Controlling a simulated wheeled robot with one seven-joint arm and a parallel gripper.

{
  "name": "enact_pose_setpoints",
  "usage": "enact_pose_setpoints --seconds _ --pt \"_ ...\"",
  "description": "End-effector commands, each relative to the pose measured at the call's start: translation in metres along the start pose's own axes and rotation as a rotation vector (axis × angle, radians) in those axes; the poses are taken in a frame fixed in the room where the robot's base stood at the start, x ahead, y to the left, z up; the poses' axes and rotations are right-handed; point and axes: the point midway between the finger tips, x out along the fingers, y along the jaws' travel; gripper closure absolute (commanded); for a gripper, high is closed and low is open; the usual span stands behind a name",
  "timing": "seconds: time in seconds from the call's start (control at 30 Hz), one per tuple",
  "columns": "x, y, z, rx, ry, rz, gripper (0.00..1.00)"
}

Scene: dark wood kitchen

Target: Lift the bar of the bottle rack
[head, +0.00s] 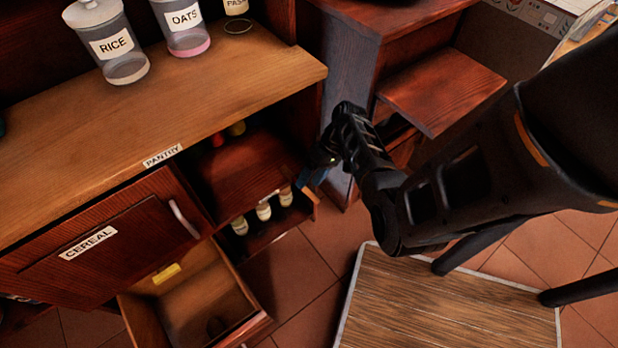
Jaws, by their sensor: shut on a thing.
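The bottle rack (285,230) is a low wooden shelf in the open cabinet right of the cereal door. Several bottles with pale caps (264,211) stand upright in it. My gripper (314,176) comes in from the right and is at the rack's right end, just above its edge. Its fingers are dark and small in this view. It is shut on the bar of the rack, which is mostly hidden by the fingers and shadow, so its tilt cannot be told.
An open drawer (190,300) juts out at the lower left, below the cereal door (110,240). Rice (112,45) and oats (184,22) jars stand on the counter. A wooden panel (440,90) sticks out behind my arm. A mat (440,310) lies on the tiled floor.

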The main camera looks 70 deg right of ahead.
Motion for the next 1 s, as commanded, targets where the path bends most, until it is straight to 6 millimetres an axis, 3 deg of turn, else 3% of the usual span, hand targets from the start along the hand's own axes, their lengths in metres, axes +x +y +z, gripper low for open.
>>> enact_pose_setpoints --seconds 0.03,0.6,0.63,1.0 --pt "0.0037 0.012 0.006 0.02 0.003 0.025 0.92" --pt "0.0046 0.0129 0.0072 0.02 0.001 0.025 0.85" --pt "0.0047 0.0128 0.007 0.02 0.002 0.025 0.33" --pt "0.0038 0.0107 0.0059 0.015 0.0 0.026 0.37"
